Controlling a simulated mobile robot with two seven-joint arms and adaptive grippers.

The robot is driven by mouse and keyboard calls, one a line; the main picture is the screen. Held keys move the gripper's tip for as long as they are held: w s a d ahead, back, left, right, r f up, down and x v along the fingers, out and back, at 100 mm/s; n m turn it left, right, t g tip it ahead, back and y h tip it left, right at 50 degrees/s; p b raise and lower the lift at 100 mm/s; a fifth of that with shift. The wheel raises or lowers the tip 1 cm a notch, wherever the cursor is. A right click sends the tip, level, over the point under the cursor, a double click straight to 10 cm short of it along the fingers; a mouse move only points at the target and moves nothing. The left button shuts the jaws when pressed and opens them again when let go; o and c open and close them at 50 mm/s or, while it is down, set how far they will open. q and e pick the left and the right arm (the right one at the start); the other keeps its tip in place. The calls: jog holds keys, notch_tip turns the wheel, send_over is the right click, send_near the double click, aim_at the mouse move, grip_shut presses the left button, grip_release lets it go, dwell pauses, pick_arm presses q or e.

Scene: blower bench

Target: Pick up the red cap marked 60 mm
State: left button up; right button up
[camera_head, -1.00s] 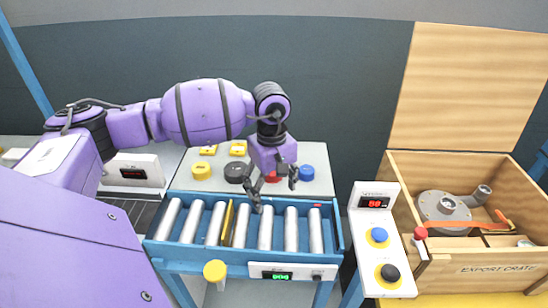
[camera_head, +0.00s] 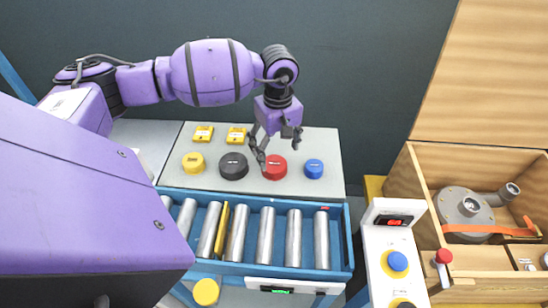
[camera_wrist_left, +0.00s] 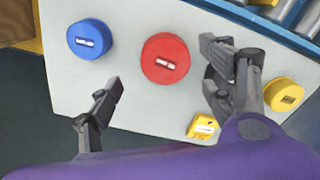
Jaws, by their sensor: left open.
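The red cap (camera_head: 275,169) lies on the pale table (camera_head: 215,184) between a black cap (camera_head: 234,166) and a blue cap (camera_head: 313,168). It also shows in the left wrist view (camera_wrist_left: 165,50), with a white label too small to read. My left gripper (camera_head: 277,149) is open and empty above the table, close to the red cap's far side. One finger overlaps the cap's left edge in the head view. In the left wrist view the cap is ahead of the open fingers (camera_wrist_left: 162,92), not between them. My right gripper is not in view.
A yellow cap (camera_head: 193,161) and two yellow blocks (camera_head: 204,133) share the table. The blue roller conveyor (camera_head: 349,241) runs along its near side. A control box (camera_head: 392,251) and an open wooden crate (camera_head: 412,174) holding a grey blower (camera_head: 465,208) stand at right.

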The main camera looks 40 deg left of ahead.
aim_at(276, 163)
pick_arm(q)
notch_tip(276, 163, down, 4)
jog(key=shift+s+a+r+p, duration=0.15)
jog(key=shift+p, duration=0.2)
jog(key=shift+f, duration=0.3)
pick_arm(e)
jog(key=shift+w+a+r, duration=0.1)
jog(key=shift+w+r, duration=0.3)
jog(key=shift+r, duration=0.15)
pick_arm(q)
jog(key=shift+c, duration=0.3)
jog(key=c, duration=0.8)
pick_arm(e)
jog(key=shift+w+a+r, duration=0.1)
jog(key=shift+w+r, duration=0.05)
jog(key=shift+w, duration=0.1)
pick_arm(q)
jog(key=shift+r, duration=0.1)
jog(key=shift+c, duration=0.2)
